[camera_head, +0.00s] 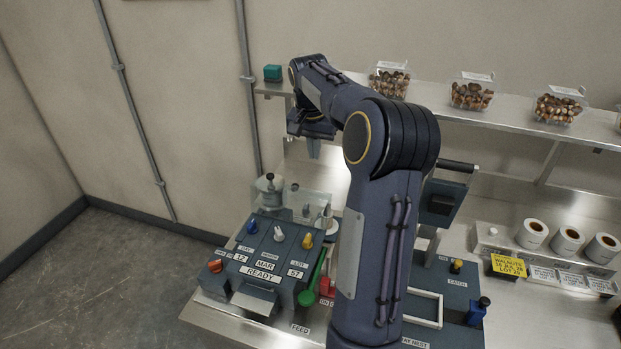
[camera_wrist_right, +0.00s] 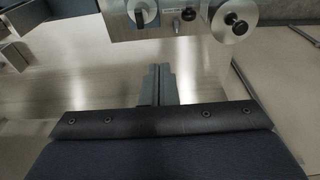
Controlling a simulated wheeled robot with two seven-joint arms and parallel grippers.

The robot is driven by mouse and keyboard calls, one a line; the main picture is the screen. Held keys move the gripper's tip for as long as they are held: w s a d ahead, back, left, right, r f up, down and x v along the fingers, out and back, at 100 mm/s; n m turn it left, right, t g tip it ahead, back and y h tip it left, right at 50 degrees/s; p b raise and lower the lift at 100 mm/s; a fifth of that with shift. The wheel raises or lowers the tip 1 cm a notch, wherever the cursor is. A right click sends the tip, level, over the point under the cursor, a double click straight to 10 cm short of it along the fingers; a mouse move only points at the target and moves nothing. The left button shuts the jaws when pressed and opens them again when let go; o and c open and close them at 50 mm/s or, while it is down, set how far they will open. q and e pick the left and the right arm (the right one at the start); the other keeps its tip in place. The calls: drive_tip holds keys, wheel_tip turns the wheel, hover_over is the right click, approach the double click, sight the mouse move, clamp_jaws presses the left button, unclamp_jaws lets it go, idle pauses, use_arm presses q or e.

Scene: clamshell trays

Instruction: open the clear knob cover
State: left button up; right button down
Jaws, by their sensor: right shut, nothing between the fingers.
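The dark printer-like box (camera_head: 268,262) with a READY label carries a blue knob (camera_head: 252,226), a white knob (camera_head: 279,234) and a yellow knob (camera_head: 307,241). A clear panel (camera_head: 310,199), which looks like the knob cover, stands up behind the knobs; its edges are faint. My right gripper (camera_head: 314,150) is above and behind the box, apart from the panel, pointing down. In the right wrist view its fingers (camera_wrist_right: 157,82) are together with nothing between them. The cover cannot be made out in that view. My left gripper is not in view.
My right arm hides the middle of the bench. A shelf (camera_head: 498,118) with several filled clear trays (camera_head: 471,95) runs along the wall. A green lever (camera_head: 315,272) is at the box's right.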

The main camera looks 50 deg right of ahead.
sight(308, 191)
wheel_tip(308, 191, down, 8)
drive_tip(key=a+p, duration=0.2)
drive_tip(key=p, duration=0.1)
drive_tip(key=shift+s+a, duration=0.2)
drive_tip(key=shift+s, duration=0.25)
drive_tip(key=shift+r, duration=0.1)
drive_tip(key=h+b, duration=0.1)
drive_tip(key=b, duration=0.1)
drive_tip(key=a+t+h+b, duration=0.1)
drive_tip(key=b, duration=0.2)
drive_tip(key=shift+s+a+b, duration=0.15)
drive_tip(key=shift+s+b, duration=0.1)
drive_tip(key=shift+b, duration=0.05)
drive_tip(key=shift+s+a+r+b, duration=0.1)
drive_tip(key=shift+a+r+b, duration=0.1)
drive_tip(key=shift+r+b, duration=0.1)
drive_tip(key=shift+s+a+r, duration=0.15)
drive_tip(key=shift+a+r, duration=0.1)
drive_tip(key=shift+r, duration=0.1)
